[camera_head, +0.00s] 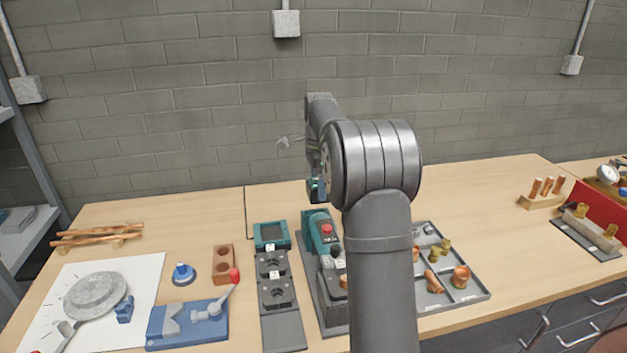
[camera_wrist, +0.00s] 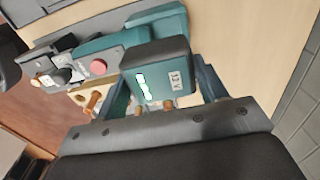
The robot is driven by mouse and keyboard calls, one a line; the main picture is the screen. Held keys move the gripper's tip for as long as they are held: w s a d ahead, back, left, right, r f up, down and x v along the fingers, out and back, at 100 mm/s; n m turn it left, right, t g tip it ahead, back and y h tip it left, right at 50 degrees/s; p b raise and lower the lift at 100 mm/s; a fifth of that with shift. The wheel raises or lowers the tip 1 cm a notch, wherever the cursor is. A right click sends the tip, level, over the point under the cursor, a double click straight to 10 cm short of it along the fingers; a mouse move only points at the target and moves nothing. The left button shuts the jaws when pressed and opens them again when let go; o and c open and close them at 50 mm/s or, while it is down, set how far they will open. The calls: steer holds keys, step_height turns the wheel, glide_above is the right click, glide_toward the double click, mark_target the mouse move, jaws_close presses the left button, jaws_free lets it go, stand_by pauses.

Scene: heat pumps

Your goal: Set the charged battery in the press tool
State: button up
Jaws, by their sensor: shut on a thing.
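The battery is a teal and black block with lit green bars and a "12 V" label, seen in the wrist view (camera_wrist: 160,75). My gripper (camera_wrist: 165,98) is shut on it, with a finger on each side. In the head view the battery (camera_head: 317,190) hangs in the air above the bench, partly hidden by my arm. The press tool (camera_head: 317,226), teal with a red button, lies in a grey holder (camera_head: 330,312) below it. In the wrist view the tool (camera_wrist: 108,65) is just left of and beyond the battery. The two look apart.
Left of the tool is a charger with a teal screen unit (camera_head: 271,235) and dark bays (camera_head: 277,293). Right of my arm, a grey compartment tray (camera_head: 465,293) holds copper and brass fittings. A blue vise-like tool (camera_head: 188,322) and brick-coloured block (camera_head: 223,264) stand left.

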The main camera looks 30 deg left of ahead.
steer(key=shift+f, duration=0.25)
steer(key=shift+f, duration=2.15)
steer(key=shift+f, duration=0.35)
steer(key=o, duration=1.3)
steer(key=shift+f, duration=0.1)
step_height(320, 180, up, 18)
steer(key=shift+a+f, duration=0.1)
steer(key=shift+f, duration=0.05)
